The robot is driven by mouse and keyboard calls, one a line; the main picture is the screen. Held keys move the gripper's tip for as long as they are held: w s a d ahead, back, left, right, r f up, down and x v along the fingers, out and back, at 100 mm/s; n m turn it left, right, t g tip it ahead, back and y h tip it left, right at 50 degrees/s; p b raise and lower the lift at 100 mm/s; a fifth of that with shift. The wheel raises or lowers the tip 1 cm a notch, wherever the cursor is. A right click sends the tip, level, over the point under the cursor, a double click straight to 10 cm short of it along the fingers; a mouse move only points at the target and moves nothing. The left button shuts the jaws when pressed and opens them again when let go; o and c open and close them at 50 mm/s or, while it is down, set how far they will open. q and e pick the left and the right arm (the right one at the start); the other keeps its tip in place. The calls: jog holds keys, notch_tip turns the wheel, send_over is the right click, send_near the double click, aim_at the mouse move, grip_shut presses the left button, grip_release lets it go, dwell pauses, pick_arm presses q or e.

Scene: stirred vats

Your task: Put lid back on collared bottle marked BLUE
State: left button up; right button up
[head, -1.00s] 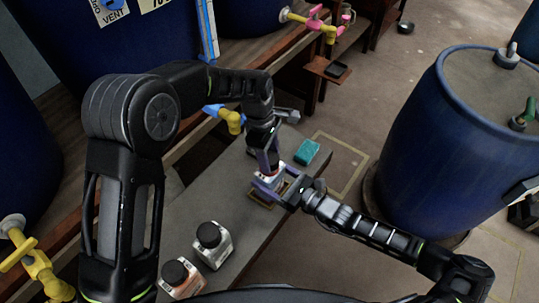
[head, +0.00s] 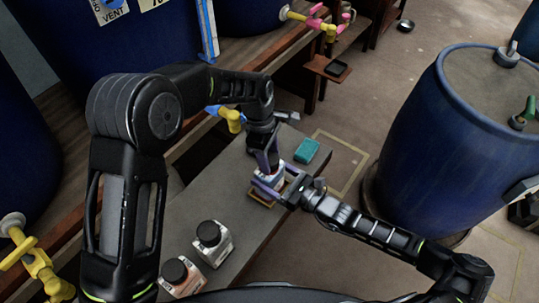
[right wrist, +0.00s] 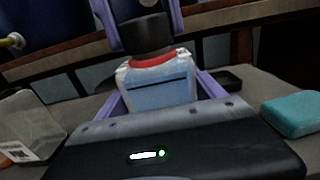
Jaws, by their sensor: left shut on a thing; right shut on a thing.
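The collared bottle (right wrist: 158,92) has a pale blue body, white shoulders and a red collar (right wrist: 153,62). It stands upright at the bench's far end, and in the head view little of it (head: 268,178) shows between my grippers. My right gripper (head: 268,188) is shut on its body, a purple finger on each side. The black lid (right wrist: 147,34) is upright right above the red collar; whether it is seated cannot be told. My left gripper (head: 267,160) is shut on the lid from above, its purple fingers on both sides in the right wrist view (right wrist: 142,22). No BLUE marking is readable.
Two black-lidded bottles, one pale (head: 223,252) and one pinkish (head: 190,284), stand on the near bench. A teal block (head: 306,151) lies beyond my grippers. A wooden frame (head: 262,201) is at the bottle's foot. A yellow tap (head: 232,122) juts out behind my left arm.

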pick_arm(q)
jog(key=shift+f, duration=0.15)
jog(key=o, duration=1.4)
jog(key=r, duration=0.4)
jog(key=a+r, duration=0.1)
jog(key=r, duration=0.7)
jog(key=shift+w+a, duration=0.3)
jog(key=shift+w, duration=0.05)
pick_arm(e)
jog(key=o, duration=2.1)
